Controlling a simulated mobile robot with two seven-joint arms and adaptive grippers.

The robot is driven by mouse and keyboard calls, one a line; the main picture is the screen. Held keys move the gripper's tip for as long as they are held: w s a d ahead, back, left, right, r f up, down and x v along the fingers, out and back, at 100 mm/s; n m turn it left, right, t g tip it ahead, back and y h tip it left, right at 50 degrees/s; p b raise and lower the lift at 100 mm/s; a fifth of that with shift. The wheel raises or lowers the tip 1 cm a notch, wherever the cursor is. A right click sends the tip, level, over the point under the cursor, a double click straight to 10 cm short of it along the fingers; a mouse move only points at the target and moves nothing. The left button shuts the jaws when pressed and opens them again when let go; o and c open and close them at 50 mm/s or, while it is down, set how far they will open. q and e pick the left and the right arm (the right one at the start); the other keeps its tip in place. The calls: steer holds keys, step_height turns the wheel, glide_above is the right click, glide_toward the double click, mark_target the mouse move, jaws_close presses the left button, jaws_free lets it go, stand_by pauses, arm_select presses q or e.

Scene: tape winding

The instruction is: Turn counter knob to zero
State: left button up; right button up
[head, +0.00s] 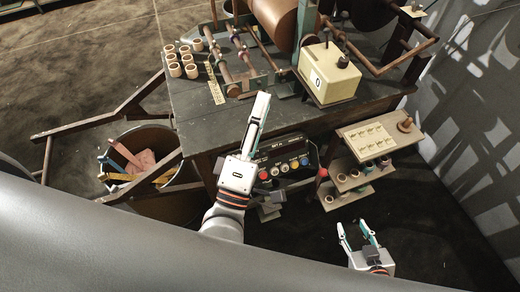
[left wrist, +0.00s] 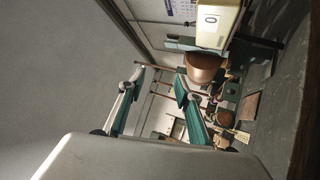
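The counter (head: 328,78) is a cream box on the right part of the workbench, and its front window reads 0. A dark knob (head: 343,62) sits on its top, and a thin dark lever stands up beside it. The counter also shows at the top of the left wrist view (left wrist: 212,28), again with a 0. My left gripper (head: 262,100) points up over the bench's front edge, left of the counter and apart from it. Its fingers are spread and empty in the left wrist view (left wrist: 158,82). My right gripper (head: 354,226) is low at the front right, open and empty.
The workbench (head: 200,112) carries several small wooden cups (head: 187,60) and a frame with a brown roll (head: 283,18). A button panel (head: 285,160) is below its front edge. A small shelf rack (head: 368,140) stands right, a round bin (head: 150,195) left.

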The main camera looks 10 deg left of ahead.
arm_select(q)
step_height(320, 180, down, 15)
steer(key=m+g+h, duration=0.4)
steer(key=m+g, duration=0.1)
steer(key=m, duration=0.6)
steer(key=shift+s+r, duration=0.15)
steer(key=shift+s, duration=0.15)
arm_select(e)
steer(key=shift+r, duration=0.25)
arm_select(q)
steer(key=s+a+f+m+g+y, duration=0.1)
steer(key=s+a+f+m+g, duration=0.1)
steer(key=a+f, duration=0.2)
steer(key=s+a+f+m+g+y, duration=0.1)
steer(key=s+a+f+m+g, duration=0.2)
steer(key=f, duration=0.7)
steer(key=s+a+f+m+g+y, duration=0.2)
steer(key=a+f, duration=0.3)
steer(key=f, duration=0.3)
steer(key=shift+s+a+m, duration=0.35)
steer(key=shift+s+m, duration=0.35)
steer(key=shift+s, duration=0.05)
arm_select(e)
steer(key=shift+s+d+f, duration=0.2)
steer(key=shift+d+f, duration=0.1)
steer(key=shift+f, duration=0.15)
steer(key=shift+s+d+f, duration=0.15)
steer(key=shift+d+f, duration=0.15)
steer(key=shift+f, duration=0.15)
